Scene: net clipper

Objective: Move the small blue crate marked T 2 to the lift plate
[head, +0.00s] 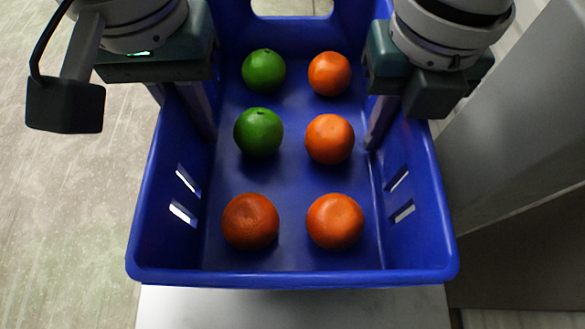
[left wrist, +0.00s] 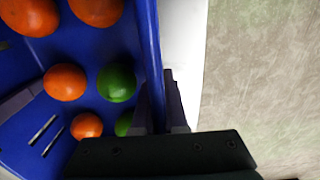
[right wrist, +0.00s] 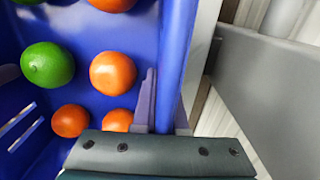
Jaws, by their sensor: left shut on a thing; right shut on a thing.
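A blue crate (head: 290,277) fills the middle of the head view, upright, with slots in its side walls. No T 2 mark shows. It holds two green fruits (head: 258,132) and several orange fruits (head: 335,221) in two columns. My left gripper (head: 192,108) is shut on the crate's left wall, and the left wrist view shows its fingers on both sides of that wall (left wrist: 149,40). My right gripper (head: 382,120) is shut on the right wall, which also shows between its fingers in the right wrist view (right wrist: 176,45). I cannot make out the lift plate.
A pale flat surface (head: 290,308) shows below the crate's near edge; I cannot tell whether the crate touches it. A grey panel (head: 525,110) stands close on the right. Open mottled floor (head: 70,210) lies on the left.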

